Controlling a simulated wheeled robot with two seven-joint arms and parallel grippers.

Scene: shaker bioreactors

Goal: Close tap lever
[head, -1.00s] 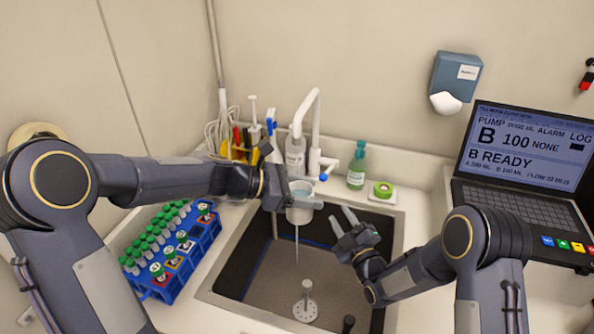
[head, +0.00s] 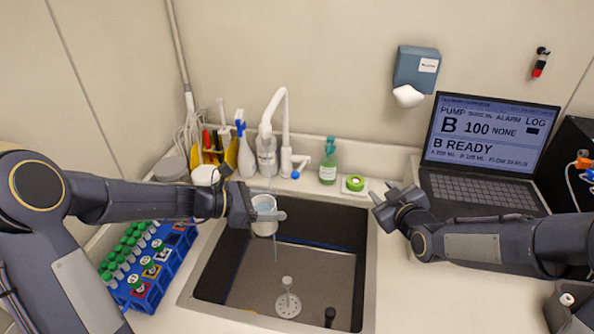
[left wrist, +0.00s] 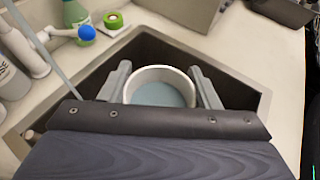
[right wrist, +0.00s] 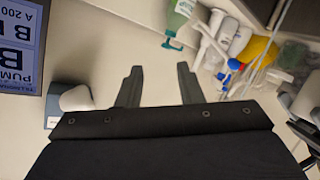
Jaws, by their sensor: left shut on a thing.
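The white tap (head: 284,112) stands behind the sink. Its lever with a blue end (head: 295,174) is at the tap's base; the blue end also shows in the left wrist view (left wrist: 87,33). My left gripper (head: 268,216) is shut on a white cup (head: 264,228) over the sink. In the left wrist view, the cup (left wrist: 160,74) sits between both fingers with pale blue liquid inside. A thin stream-like line shows below the cup in the head view. My right gripper (head: 376,193) is open and empty, right of the sink, apart from the lever.
The sink (head: 345,208) has a drain piece (head: 287,300) inside. A green bottle (head: 328,162) and a green tape roll (head: 354,183) stand right of the tap. A blue tube rack (head: 165,265) is at left. A laptop (head: 485,150) is at right.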

